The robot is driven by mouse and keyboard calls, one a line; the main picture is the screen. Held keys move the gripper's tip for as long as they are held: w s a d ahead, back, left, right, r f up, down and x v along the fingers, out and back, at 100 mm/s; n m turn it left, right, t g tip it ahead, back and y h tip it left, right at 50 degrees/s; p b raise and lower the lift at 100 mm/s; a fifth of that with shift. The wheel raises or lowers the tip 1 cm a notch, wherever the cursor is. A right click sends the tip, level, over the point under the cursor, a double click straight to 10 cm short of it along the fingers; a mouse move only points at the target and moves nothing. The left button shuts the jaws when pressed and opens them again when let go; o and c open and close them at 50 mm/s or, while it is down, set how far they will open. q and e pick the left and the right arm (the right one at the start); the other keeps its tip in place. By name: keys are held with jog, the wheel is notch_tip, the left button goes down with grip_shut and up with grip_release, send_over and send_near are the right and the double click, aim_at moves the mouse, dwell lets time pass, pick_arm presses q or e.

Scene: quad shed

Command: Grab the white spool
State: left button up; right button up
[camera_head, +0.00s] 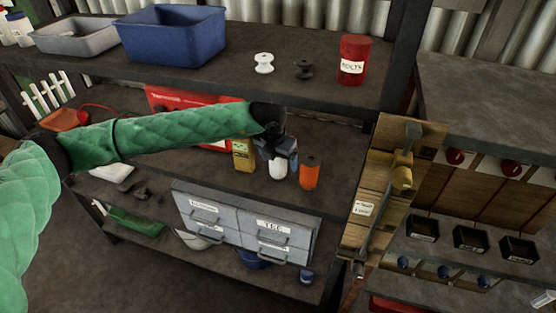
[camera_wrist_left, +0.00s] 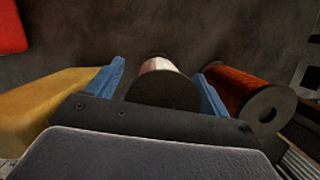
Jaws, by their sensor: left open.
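The white spool (camera_head: 278,169) stands on the middle shelf, with its upper part hidden by my left gripper (camera_head: 280,153). In the left wrist view the white spool (camera_wrist_left: 162,75) shows a pale body and a dark round end. My left gripper (camera_wrist_left: 161,88) is open, with one blue finger on each side of the spool. Small gaps seem to show between fingers and spool; I cannot tell whether either touches. My right gripper is out of view.
An orange spool (camera_head: 310,172) stands close on the right, just outside the right finger. A yellow container (camera_head: 243,155) stands close on the left. The upper shelf (camera_head: 200,76) overhangs behind, holding a white spool-shaped piece (camera_head: 264,62) and a red bolts can (camera_head: 354,59). Grey drawers (camera_head: 245,222) sit below.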

pick_arm(q)
jog(key=shift+f, duration=0.1)
jog(key=shift+c, duration=0.2)
jog(key=c, duration=1.1)
jog(key=shift+c, duration=0.2)
